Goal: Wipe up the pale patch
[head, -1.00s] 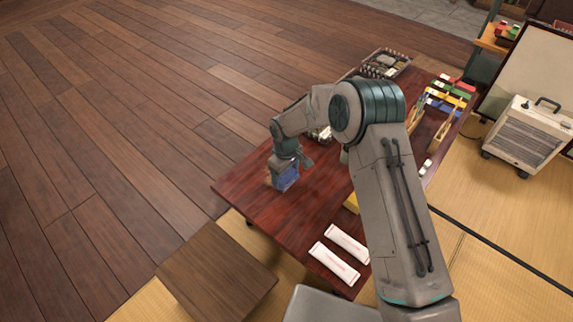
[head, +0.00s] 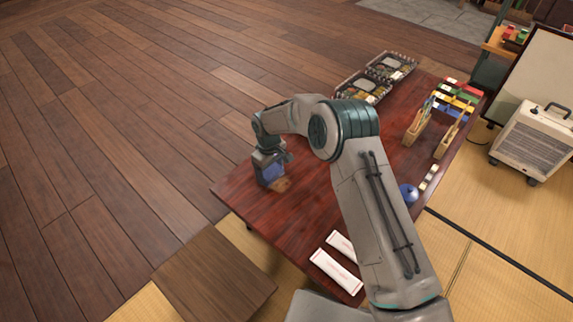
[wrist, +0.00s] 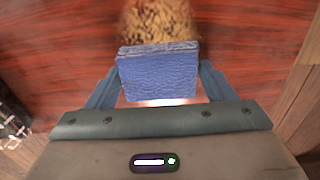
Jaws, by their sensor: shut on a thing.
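My gripper (head: 270,170) is shut on a blue sponge-like block (wrist: 158,75), held low over the near-left end of the dark red table. In the wrist view the block sits between the two fingers. A tan, mottled patch (wrist: 157,20) lies on the table just beyond the block in that view. It also shows in the head view (head: 283,185), at the block's lower right. Part of the patch may be hidden under the block; I cannot tell if the block touches the table.
A wooden stool-like top (head: 212,275) stands in front.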

